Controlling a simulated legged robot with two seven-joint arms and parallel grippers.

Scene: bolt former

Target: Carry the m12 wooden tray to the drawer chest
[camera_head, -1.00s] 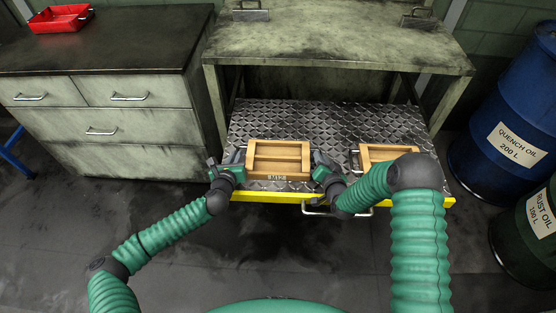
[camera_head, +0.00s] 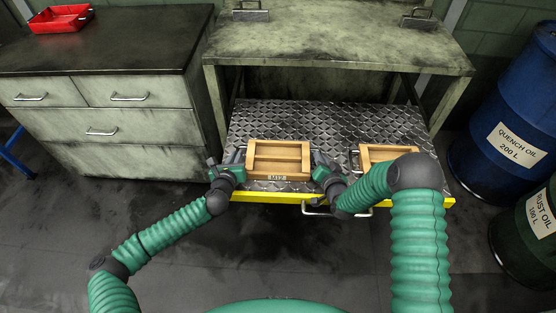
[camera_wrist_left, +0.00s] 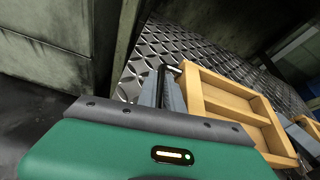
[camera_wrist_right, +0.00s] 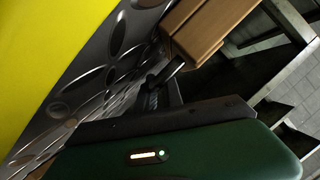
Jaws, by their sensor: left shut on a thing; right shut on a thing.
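The wooden tray (camera_head: 279,176) has a small dark label on its front and sits at the front middle of a diamond-plate deck. I cannot tell whether it touches the deck. My left gripper (camera_head: 238,160) is shut on its left handle, and my right gripper (camera_head: 318,162) is shut at its right end, where the handle is mostly hidden. The tray also shows in the left wrist view (camera_wrist_left: 232,103) and partly in the right wrist view (camera_wrist_right: 205,30). The drawer chest (camera_head: 120,129), grey-green with a dark top and metal pulls, stands at the left.
A second wooden tray (camera_head: 392,152) lies to the right, partly behind my right arm. The deck (camera_head: 330,119) has a yellow front edge and sits under a worn workbench (camera_head: 340,40). A red bin (camera_head: 60,18) is on the chest's far left. Blue (camera_head: 500,125) and green (camera_head: 535,235) drums stand right.

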